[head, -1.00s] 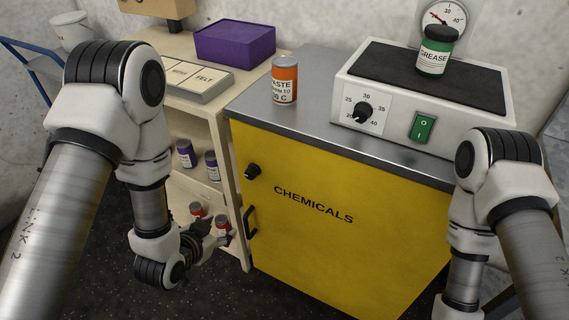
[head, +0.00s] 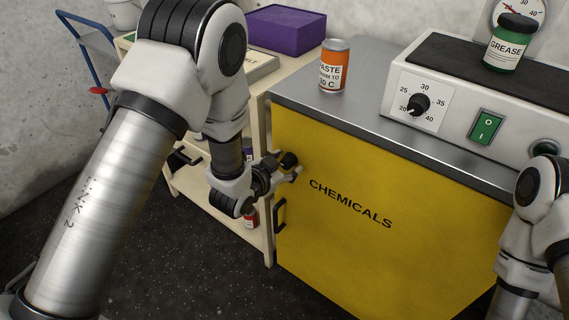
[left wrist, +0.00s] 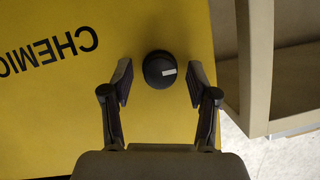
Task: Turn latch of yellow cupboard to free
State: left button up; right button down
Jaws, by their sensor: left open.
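The yellow cupboard (head: 350,240) marked CHEMICALS stands in the middle, its door shut. Its black latch knob (head: 289,160) is at the door's upper left, above a black handle (head: 280,215). My left gripper (head: 287,170) is at the latch. In the left wrist view the open fingers of my left gripper (left wrist: 158,85) stand on either side of the round latch knob (left wrist: 159,69). A gap shows on each side, and a pale mark lies across the knob. My right gripper is out of view; only part of my right arm shows at the right edge.
An orange waste can (head: 334,66) and a heater unit (head: 480,100) with a green grease jar (head: 508,44) stand on the cupboard's grey top. A beige shelf (head: 262,190) with a purple box (head: 286,29) adjoins at the left.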

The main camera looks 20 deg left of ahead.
pick_arm(q)
grip_shut()
jog(key=shift+r, duration=0.1)
jog(key=shift+a+r+n+g+h+p, duration=0.15)
jog(key=shift+n+g+h+p, duration=0.15)
jog(key=shift+n+h+p, duration=0.55)
jog(key=n+h+p, duration=0.1)
jog(key=n+p, duration=0.1)
jog(key=n, duration=0.1)
jog(key=shift+w+a+g+h, duration=0.1)
jog(key=shift+a+g+h, duration=0.05)
jog(key=shift+g+h, duration=0.2)
jog(key=shift+a+f+n+h+b, duration=0.1)
jog(key=shift+f+n+h+b, duration=0.1)
jog(key=shift+n+h, duration=0.9)
jog(key=shift+f+n+h+b, duration=0.2)
jog(key=shift+n+h, duration=0.25)
jog(key=shift+n, duration=1.2)
jog(key=shift+a+f+n+h+b, duration=0.1)
jog(key=shift+n+h+b, duration=0.15)
jog(key=shift+n+h, duration=0.85)
jog(key=shift+n+y, duration=0.25)
jog(key=shift+n, duration=0.05)
